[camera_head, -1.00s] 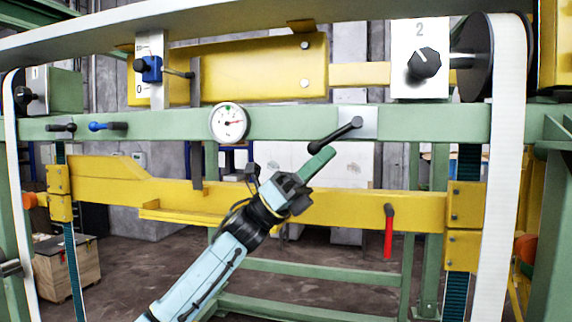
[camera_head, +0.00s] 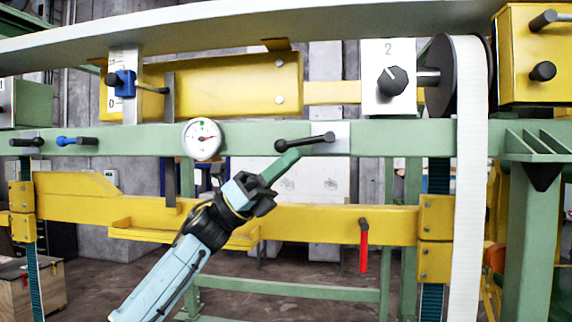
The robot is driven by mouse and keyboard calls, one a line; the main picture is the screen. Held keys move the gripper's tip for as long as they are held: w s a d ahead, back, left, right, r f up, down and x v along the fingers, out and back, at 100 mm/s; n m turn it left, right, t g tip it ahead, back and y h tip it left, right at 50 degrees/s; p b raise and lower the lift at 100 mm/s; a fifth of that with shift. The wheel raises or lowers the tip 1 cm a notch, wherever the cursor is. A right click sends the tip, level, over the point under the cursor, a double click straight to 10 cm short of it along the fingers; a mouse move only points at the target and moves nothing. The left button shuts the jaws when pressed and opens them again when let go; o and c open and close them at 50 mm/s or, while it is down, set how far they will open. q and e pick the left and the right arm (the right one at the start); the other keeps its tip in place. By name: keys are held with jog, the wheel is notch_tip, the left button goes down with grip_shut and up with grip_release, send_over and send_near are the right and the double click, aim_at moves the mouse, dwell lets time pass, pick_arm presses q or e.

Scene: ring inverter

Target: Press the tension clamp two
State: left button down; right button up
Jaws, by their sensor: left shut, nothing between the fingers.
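The likely tension clamp two is a black lever (camera_head: 305,141) on a pale plate (camera_head: 342,139) on the green beam, below the white dial box marked 2 (camera_head: 388,80). Its knob end points left and slightly down. My left gripper (camera_head: 290,158) has green fingers closed together with nothing in them. The fingertips are just under the lever near its knob end, touching or nearly touching it; I cannot tell which. My right gripper is not in view.
A round gauge (camera_head: 204,139) sits on the green beam (camera_head: 250,139) left of the lever. A red handle (camera_head: 363,250) hangs from the lower yellow bar (camera_head: 330,220). A white belt (camera_head: 470,200) runs down at the right. Two small levers, blue (camera_head: 75,141) and black (camera_head: 27,142), are at far left.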

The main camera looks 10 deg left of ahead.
pick_arm(q)
jog(key=b+v, duration=0.6)
jog(key=v, duration=0.5)
jog(key=shift+s+a+f, duration=0.15)
jog(key=shift+s+f, duration=0.15)
jog(key=shift+s, duration=0.1)
